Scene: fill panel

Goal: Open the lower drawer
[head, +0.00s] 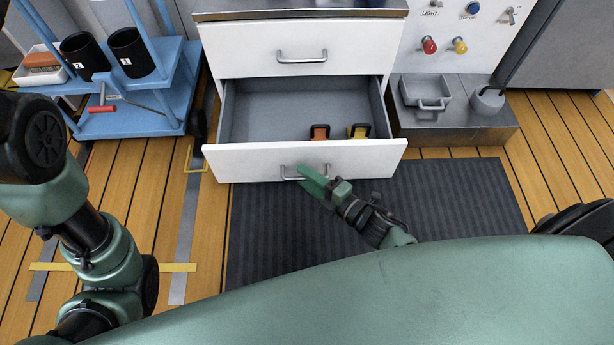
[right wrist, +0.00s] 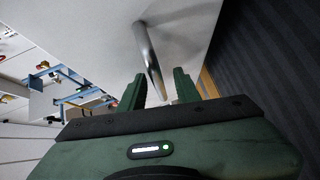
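The lower drawer (head: 305,161) is pulled out, with its white front toward me and its grey inside showing. Its metal bar handle (head: 291,175) is on the front. My right gripper (head: 308,180) is at the right part of this handle. In the right wrist view the handle (right wrist: 151,60) runs down between the two green fingers of the right gripper (right wrist: 158,88), which stand apart with gaps beside the bar. The gripper looks open around it. My left arm shows at the left of the head view, but its gripper is out of view.
The closed upper drawer (head: 260,50) is above. Inside the lower drawer lie an orange-and-black item (head: 320,132) and a yellow-and-black item (head: 358,131). A blue cart (head: 150,110) stands left, a grey metal box (head: 455,125) right. A dark mat (head: 440,205) covers the floor in front.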

